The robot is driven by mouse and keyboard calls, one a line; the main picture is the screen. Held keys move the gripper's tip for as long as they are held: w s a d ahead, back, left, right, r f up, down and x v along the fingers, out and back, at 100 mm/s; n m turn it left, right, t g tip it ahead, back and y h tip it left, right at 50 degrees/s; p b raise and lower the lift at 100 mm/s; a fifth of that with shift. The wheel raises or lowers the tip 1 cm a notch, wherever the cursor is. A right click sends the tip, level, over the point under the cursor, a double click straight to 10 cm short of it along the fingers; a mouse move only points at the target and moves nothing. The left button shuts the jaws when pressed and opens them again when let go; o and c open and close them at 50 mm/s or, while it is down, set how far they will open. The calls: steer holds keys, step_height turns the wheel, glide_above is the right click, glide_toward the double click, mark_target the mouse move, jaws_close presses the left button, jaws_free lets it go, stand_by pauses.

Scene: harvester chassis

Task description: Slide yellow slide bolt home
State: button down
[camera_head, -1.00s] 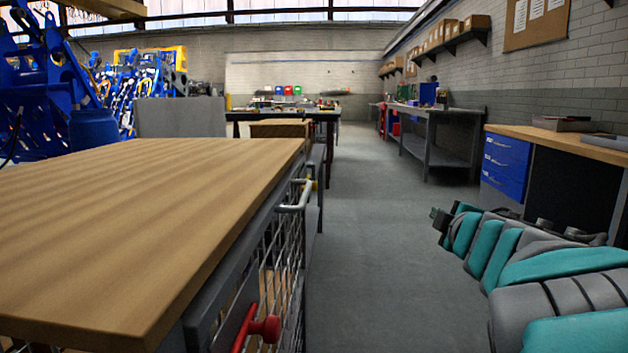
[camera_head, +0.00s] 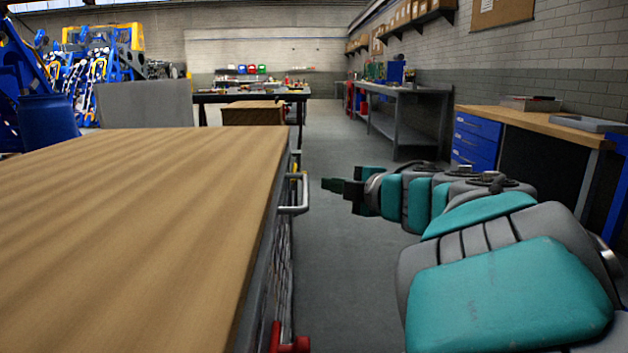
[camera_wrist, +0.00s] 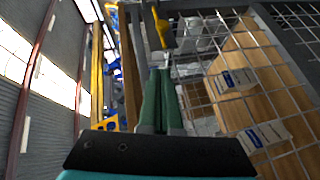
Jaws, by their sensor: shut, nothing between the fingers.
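The yellow slide bolt (camera_head: 298,176) sits on the side of the wood-topped cage cart, just below the top's edge. A silver bar handle (camera_head: 294,209) shows beside it. In the wrist view the yellow part (camera_wrist: 163,28) and a pale metal bar (camera_wrist: 146,40) are at the top, just beyond my fingertips. My gripper (camera_head: 328,184) is right of the bolt, pointing left at it, with a small gap in the head view. Its green fingers (camera_wrist: 159,72) are together and empty. I cannot tell whether they touch the metal bar, or how far the bolt is in.
The cart's wooden top (camera_head: 150,220) fills the left. Below it is wire mesh (camera_wrist: 215,90) with labelled cartons (camera_wrist: 235,80) behind it. A red knob (camera_head: 290,344) sits lower on the cart's side. A workbench (camera_head: 545,122) stands at right. The grey aisle floor (camera_head: 335,150) is clear.

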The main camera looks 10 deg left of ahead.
glide_toward(300, 176)
steer(key=a, duration=0.4)
steer(key=shift+w+a+f, duration=0.1)
steer(key=shift+w+f, duration=0.2)
steer(key=shift+w, duration=0.65)
steer(key=shift+w+a+f, duration=0.1)
steer(key=shift+w+f, duration=0.2)
steer(key=shift+w, duration=0.6)
steer(key=shift+w+r, duration=0.1)
steer(key=shift+w+a+p, duration=0.2)
steer(key=shift+w+p, duration=0.55)
steer(key=shift+w, duration=0.1)
steer(key=shift+w+a+p, duration=0.2)
steer(key=shift+w+p, duration=0.5)
steer(key=shift+w, duration=0.2)
steer(key=shift+w+a+p, duration=0.25)
steer(key=shift+w+p, duration=0.5)
steer(key=shift+w, duration=0.1)
